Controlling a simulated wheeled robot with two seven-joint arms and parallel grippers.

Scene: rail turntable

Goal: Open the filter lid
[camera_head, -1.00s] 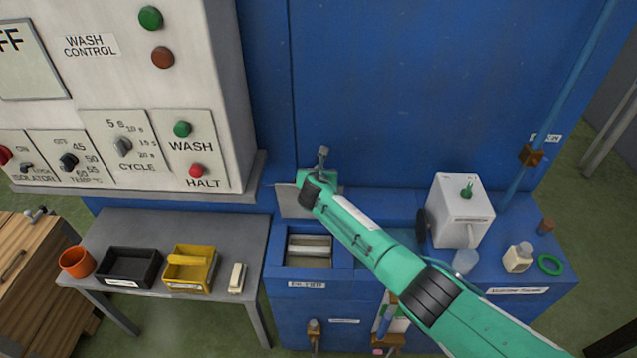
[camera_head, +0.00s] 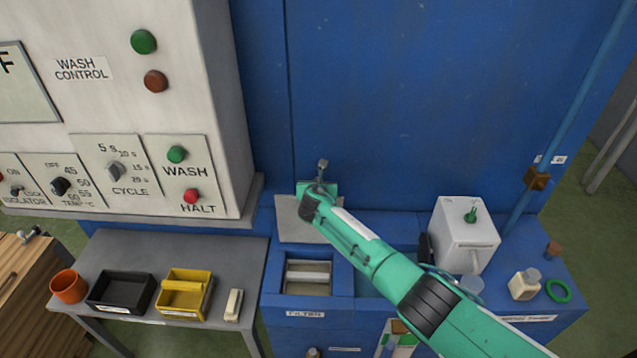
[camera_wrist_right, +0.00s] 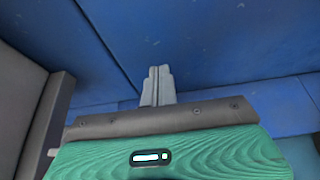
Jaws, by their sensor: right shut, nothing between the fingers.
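The filter (camera_head: 305,314) is a blue box at the front of the machine, with its top opening uncovered. A pale bar (camera_head: 308,277) shows inside the opening. A flat grey plate, apparently the filter lid (camera_head: 292,231), stands raised behind the opening, against the blue wall side. My right arm crosses in front of it and hides its right part. My right gripper (camera_head: 323,168) is shut and empty, above the plate's upper edge; I cannot tell whether it touches the plate. In the right wrist view its closed fingers (camera_wrist_right: 158,84) point at blue panels. My left gripper is out of view.
A white box (camera_head: 464,236), a small bottle (camera_head: 524,284) and a green ring (camera_head: 558,291) stand on the right ledge. A grey table (camera_head: 232,258) at left holds an orange cup (camera_head: 68,286), black tray (camera_head: 121,292) and yellow caddy (camera_head: 185,293). The control cabinet (camera_head: 215,120) juts out left.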

